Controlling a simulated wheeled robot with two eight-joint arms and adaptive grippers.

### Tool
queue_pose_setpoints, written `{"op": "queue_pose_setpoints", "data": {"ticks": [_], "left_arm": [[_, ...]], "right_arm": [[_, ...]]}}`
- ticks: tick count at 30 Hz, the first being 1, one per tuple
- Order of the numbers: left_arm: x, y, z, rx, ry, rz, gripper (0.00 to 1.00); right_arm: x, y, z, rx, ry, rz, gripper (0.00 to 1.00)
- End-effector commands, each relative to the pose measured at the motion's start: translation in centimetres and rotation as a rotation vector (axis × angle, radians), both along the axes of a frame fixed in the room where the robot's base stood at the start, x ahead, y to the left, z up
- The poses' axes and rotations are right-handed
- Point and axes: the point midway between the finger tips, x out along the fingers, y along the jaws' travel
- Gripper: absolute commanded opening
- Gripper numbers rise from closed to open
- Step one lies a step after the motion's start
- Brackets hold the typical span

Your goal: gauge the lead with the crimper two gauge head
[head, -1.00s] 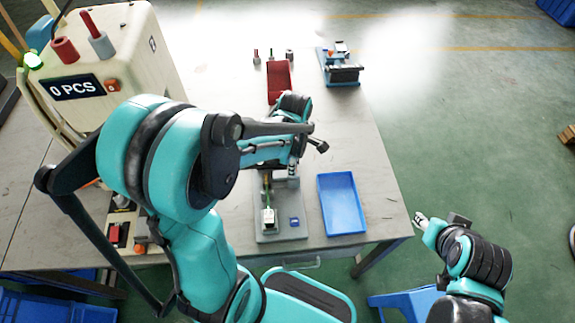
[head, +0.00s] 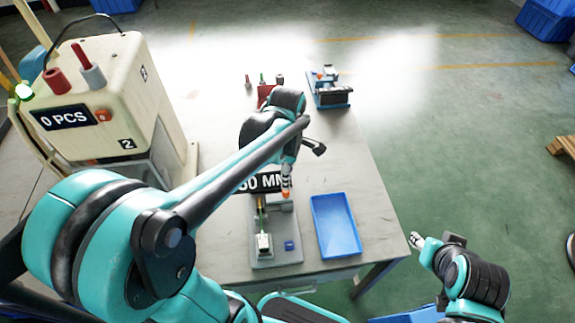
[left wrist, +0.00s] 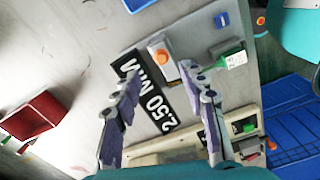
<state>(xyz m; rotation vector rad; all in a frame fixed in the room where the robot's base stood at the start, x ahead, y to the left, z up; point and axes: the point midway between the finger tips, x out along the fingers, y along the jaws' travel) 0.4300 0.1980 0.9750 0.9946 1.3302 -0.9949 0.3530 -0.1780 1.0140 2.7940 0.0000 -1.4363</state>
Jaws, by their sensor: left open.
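The gauge fixture (head: 263,259) stands near the table's front edge, with a black display (head: 262,182) behind it. The display reads 2.50 MM in the left wrist view (left wrist: 157,100), beside an orange-tipped part (left wrist: 160,57). A green piece with a white end, possibly the lead (head: 263,241), sits on the fixture; it also shows in the left wrist view (left wrist: 231,61). My left gripper (left wrist: 159,72) is open and empty, its fingers either side of the display in that view; contact cannot be told. My right gripper (head: 416,240) hangs right of the table, jaws unclear.
The cream crimper marked 2 (head: 105,85) stands at left, reading 0 PCS. A blue tray (head: 336,226) lies right of the fixture. A red bin (head: 264,92) and a small blue-based device (head: 330,90) stand at the back.

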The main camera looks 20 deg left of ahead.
Motion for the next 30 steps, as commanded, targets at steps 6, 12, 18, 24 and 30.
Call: {"op": "queue_pose_setpoints", "data": {"ticks": [6,12,18,24,30], "left_arm": [[0.0,-0.1,3.2,0.000,0.000,-0.001,0.42],[0.0,0.0,3.9,-0.001,0.000,-0.001,0.42],[0.0,0.0,3.9,0.000,0.000,-0.001,0.42],[0.0,0.0,3.9,0.000,0.000,0.000,0.42],[-0.8,-0.2,4.1,0.004,-0.042,-0.122,0.42]], "right_arm": [[0.0,0.0,0.0,0.000,0.000,0.000,0.40],[0.0,0.0,0.0,0.000,0.000,0.000,0.40],[0.0,0.0,0.0,0.000,0.000,0.000,0.40],[0.0,0.0,0.0,0.000,0.000,0.000,0.40],[0.0,0.0,0.0,0.000,0.000,0.000,0.40]]}}
